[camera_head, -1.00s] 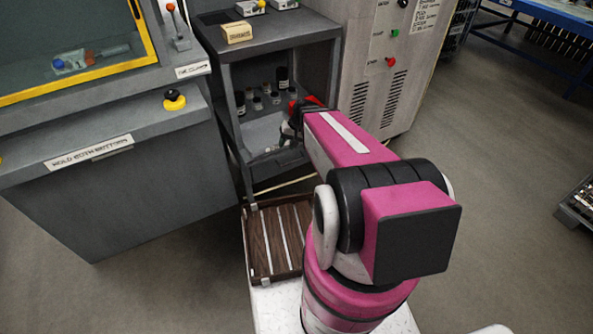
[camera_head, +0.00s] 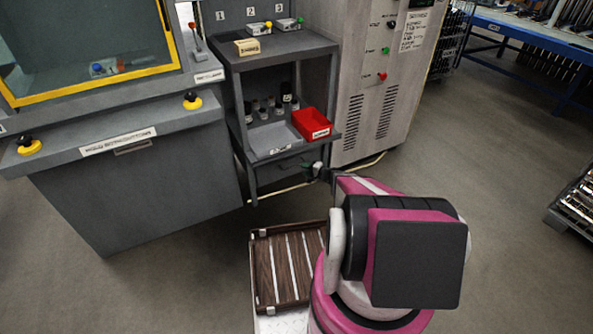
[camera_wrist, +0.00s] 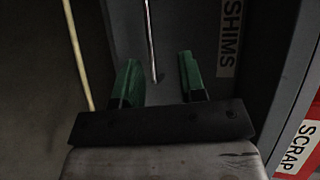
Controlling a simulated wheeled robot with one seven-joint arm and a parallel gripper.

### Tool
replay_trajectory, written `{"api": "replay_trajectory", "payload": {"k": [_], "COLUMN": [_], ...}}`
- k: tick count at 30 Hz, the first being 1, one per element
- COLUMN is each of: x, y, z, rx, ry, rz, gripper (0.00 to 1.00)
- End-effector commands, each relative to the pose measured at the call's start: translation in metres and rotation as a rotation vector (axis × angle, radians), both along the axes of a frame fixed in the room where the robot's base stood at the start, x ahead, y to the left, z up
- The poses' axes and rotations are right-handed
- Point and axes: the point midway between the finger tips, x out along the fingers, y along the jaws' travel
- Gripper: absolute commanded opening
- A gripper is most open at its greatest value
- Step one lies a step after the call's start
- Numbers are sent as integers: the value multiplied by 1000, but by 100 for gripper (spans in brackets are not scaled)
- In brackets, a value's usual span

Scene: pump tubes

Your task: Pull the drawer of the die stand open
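The die stand (camera_head: 245,90) is a grey open-front stand. Its drawer (camera_head: 275,175) is below the shelf and looks closed, partly hidden by my arm. In the head view my gripper (camera_head: 316,172) is low at the drawer's right side. In the wrist view my gripper (camera_wrist: 159,82) is open, with two green fingers apart. A thin metal bar, which looks like the drawer handle (camera_wrist: 151,35), runs between the fingers in the picture. I cannot tell whether the fingers reach around it in depth. Nothing is held.
A red bin (camera_head: 312,123), labelled SCRAP in the wrist view (camera_wrist: 298,150), sits on the shelf's right, above my gripper. A SHIMS label (camera_wrist: 231,35) is beside the fingers. A light cabinet (camera_head: 365,100) stands right; a grey machine (camera_head: 130,180) stands left. A pale cable lies on the floor.

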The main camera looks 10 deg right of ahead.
Motion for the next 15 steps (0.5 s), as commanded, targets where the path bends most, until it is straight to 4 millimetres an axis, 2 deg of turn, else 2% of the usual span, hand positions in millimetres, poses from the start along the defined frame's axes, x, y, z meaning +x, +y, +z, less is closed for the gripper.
{"api": "replay_trajectory", "payload": {"k": [1,6,11,15], "x": [9,16,25,42], "y": [-10,-24,-17,-3], "z": [-15,-28,-30,-34], "rx": [24,62,65,66], "ry": [-7,-24,-25,-26], "rz": [-38,-105,-109,-107], "gripper": [38,38,38,38]}}
